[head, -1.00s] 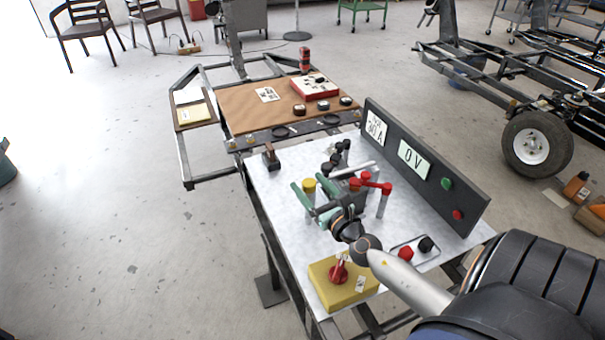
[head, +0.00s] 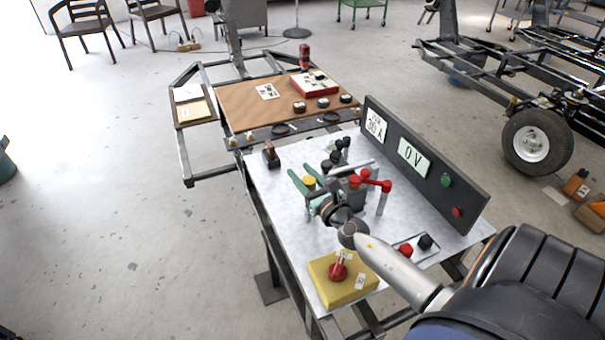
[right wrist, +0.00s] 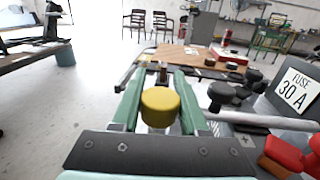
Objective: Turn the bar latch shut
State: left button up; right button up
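My right gripper (head: 309,178) has green fingers and is open. Its fingers lie on either side of a yellow round knob (head: 310,182) on the metal bench top. In the right wrist view the yellow knob (right wrist: 160,106) sits between the two spread fingers (right wrist: 158,88); contact cannot be told. A pale metal bar (head: 355,167) lies to the right of the gripper, and also shows in the right wrist view (right wrist: 262,119). I cannot tell for sure which part is the bar latch. A red-ended handle (head: 372,184) stands right of the gripper. My left gripper is not in view.
A dark panel (head: 450,194) with "30 A" and "0 V" signs edges the bench on the right. A yellow box (head: 345,290) with a red knob stands in front. Black knobs (head: 336,157) and a small brown block (head: 270,155) stand farther back.

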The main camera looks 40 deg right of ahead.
grip_shut()
jog(key=m+h+p, duration=0.1)
jog(key=h+p, duration=0.1)
jog(key=m+g+h+p, duration=0.1)
jog(key=m+h+p, duration=0.1)
jog(key=shift+s+d+r+g+h, duration=0.1)
jog(key=shift+d+r+g+h, duration=0.05)
jog(key=shift+d+g+h, duration=0.2)
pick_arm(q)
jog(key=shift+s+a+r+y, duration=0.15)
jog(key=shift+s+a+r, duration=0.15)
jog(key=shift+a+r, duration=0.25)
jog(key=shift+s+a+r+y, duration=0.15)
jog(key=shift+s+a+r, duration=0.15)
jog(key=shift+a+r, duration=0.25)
pick_arm(e)
jog(key=shift+s+d+m+g+h, duration=0.2)
jog(key=shift+m+g+h, duration=0.25)
jog(key=shift+m+h, duration=0.45)
jog(key=shift+o, duration=1)
grip_release()
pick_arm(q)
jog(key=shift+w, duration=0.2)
pick_arm(e)
jog(key=o, duration=0.4)
jog(key=shift+c, duration=0.2)
